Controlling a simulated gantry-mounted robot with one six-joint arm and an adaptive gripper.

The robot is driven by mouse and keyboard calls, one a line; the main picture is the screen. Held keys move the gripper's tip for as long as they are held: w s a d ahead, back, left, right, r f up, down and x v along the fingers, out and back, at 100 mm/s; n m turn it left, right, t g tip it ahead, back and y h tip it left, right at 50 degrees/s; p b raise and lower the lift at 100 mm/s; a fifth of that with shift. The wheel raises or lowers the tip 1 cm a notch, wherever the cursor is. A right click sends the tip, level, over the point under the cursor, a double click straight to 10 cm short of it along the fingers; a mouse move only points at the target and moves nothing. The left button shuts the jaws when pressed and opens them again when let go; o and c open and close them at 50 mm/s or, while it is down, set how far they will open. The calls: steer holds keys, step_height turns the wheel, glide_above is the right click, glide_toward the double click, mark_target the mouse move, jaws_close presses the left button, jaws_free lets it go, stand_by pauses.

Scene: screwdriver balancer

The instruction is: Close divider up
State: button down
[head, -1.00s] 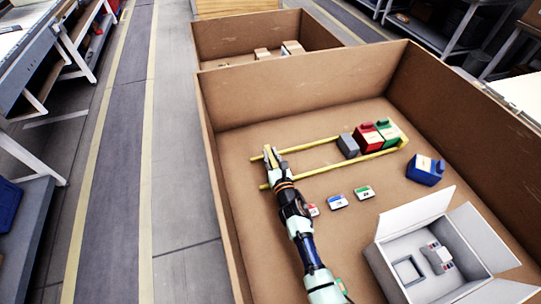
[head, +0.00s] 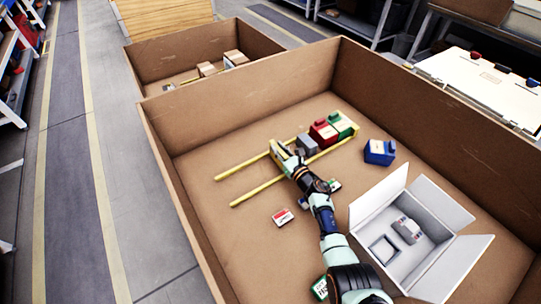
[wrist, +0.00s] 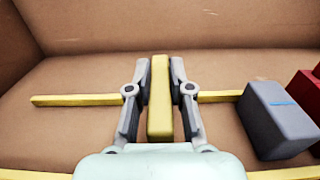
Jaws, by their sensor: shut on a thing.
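The yellow divider (wrist: 160,97) is a short upright bar standing across two yellow rails. My gripper (wrist: 160,90) is shut on it, with one grey finger on each side. In the head view my gripper (head: 284,157) is partway along the rails, and the divider (head: 277,153) shows between its fingers. The far rail (head: 243,165) and near rail (head: 262,186) extend left past the gripper. The grey block (head: 307,146) is first in the row, to the right of the divider. The wrist view shows a gap between the divider and the grey block (wrist: 278,118).
A red block (head: 323,133) and green block (head: 342,126) stand behind the grey one. A blue block (head: 380,152) sits right of the rails. An open white box (head: 448,205) and small labelled pieces, one red-and-white (head: 283,217), lie nearer. Tall brown bin walls (head: 240,88) surround everything.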

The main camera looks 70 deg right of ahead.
steer(key=shift+s+d, duration=0.15)
steer(key=shift+d, duration=0.05)
steer(key=c, duration=1)
jaws_free()
steer(key=shift+c, duration=0.2)
step_height(320, 180, up, 10)
steer(key=shift+r, duration=0.1)
steer(key=shift+c, duration=0.2)
